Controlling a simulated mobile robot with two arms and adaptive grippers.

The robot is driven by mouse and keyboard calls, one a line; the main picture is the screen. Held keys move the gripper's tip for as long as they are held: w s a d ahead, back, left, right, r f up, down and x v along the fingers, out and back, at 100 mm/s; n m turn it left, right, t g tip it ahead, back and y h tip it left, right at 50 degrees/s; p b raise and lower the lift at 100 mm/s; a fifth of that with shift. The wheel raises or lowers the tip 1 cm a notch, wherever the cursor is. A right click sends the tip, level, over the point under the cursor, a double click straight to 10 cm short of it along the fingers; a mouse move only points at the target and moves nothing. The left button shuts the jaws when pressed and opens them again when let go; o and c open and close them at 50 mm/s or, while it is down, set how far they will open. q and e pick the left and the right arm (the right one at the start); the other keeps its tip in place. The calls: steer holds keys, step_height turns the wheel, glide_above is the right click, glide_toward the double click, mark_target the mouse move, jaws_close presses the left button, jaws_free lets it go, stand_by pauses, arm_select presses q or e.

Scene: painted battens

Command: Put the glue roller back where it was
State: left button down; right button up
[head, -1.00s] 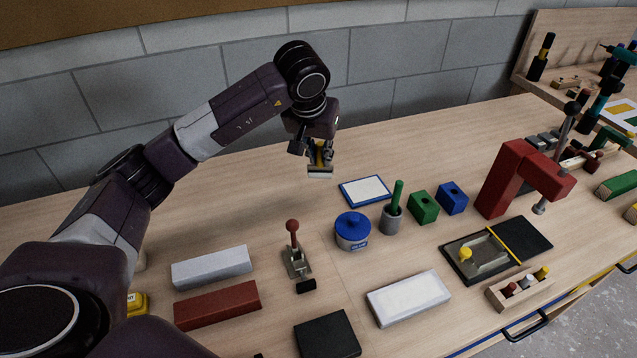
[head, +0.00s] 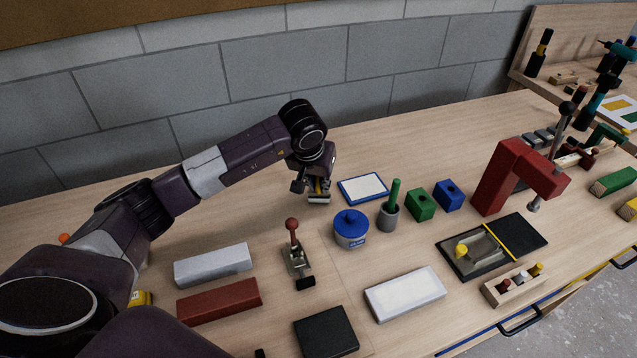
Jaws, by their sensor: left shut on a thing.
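My left gripper (head: 317,184) is shut on a small tool with a pale, light-coloured end and a yellow part, which I take to be the glue roller (head: 319,197). The gripper hides most of it. It hangs pale end down, close above the bench; I cannot tell whether it touches the wood. My right gripper is out of view.
A grey cup with a green handle (head: 389,216), a green block (head: 420,204) and a blue block (head: 449,195) stand right of the pot. A red-knobbed clamp (head: 295,257) stands in front. The bench behind and left of the gripper is bare.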

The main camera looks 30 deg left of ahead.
arm_select(q)
steer(key=c, duration=1.9)
jaws_free()
steer(key=shift+f, duration=0.1)
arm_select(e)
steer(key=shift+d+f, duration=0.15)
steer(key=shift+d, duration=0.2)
arm_select(q)
steer(key=shift+r, duration=0.55)
steer(key=b+v, duration=0.1)
steer(key=v, duration=1)
steer(key=shift+s+r+b, duration=0.1)
steer(key=shift+b, duration=0.25)
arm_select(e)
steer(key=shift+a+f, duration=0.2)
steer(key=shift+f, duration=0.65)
